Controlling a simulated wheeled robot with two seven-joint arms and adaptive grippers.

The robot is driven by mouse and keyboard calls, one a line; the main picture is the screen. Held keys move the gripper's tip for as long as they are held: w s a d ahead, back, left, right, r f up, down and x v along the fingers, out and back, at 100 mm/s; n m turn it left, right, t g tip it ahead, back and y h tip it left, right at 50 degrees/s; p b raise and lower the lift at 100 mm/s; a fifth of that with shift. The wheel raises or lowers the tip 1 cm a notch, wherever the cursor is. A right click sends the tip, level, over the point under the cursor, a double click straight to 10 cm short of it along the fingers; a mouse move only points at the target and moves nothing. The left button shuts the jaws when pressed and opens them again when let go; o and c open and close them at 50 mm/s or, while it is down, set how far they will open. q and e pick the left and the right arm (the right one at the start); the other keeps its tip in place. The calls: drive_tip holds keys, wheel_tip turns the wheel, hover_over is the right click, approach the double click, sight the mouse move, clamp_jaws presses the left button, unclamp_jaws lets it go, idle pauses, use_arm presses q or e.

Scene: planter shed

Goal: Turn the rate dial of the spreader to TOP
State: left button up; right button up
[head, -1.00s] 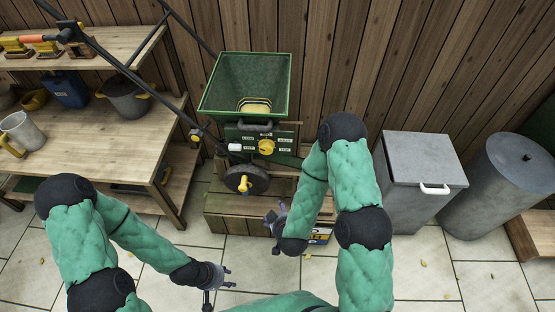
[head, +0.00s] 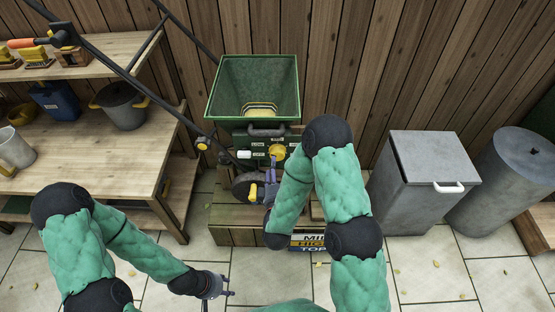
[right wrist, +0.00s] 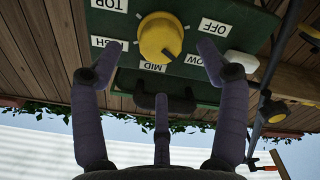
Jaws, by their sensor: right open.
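The green spreader (head: 252,85) stands on a wooden crate against the wall. Its yellow rate dial (head: 277,152) is on the green front panel, and the dial (right wrist: 160,38) shows upside down in the right wrist view. White labels around it read OFF, LOW, MID and TOP (right wrist: 108,5), with one partly covered by a finger. The dial's dark mark appears on the MID/LOW side; its exact setting is unclear. My right gripper (head: 270,178) is open just in front of the panel, its fingers either side of the dial, apart from it. My left gripper (head: 228,285) is open and empty, low above the floor.
A wooden bench (head: 110,165) with pots stands left. A grey bin (head: 425,170) and round grey container (head: 518,180) stand right. A dark wheel (head: 245,186) is below the panel.

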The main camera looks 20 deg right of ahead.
sight(278, 157)
drive_tip(key=b+x, duration=0.1)
drive_tip(key=x, duration=0.4)
drive_tip(key=shift+w+d, duration=0.1)
drive_tip(key=shift+w, duration=0.2)
drive_tip(key=c, duration=1.2)
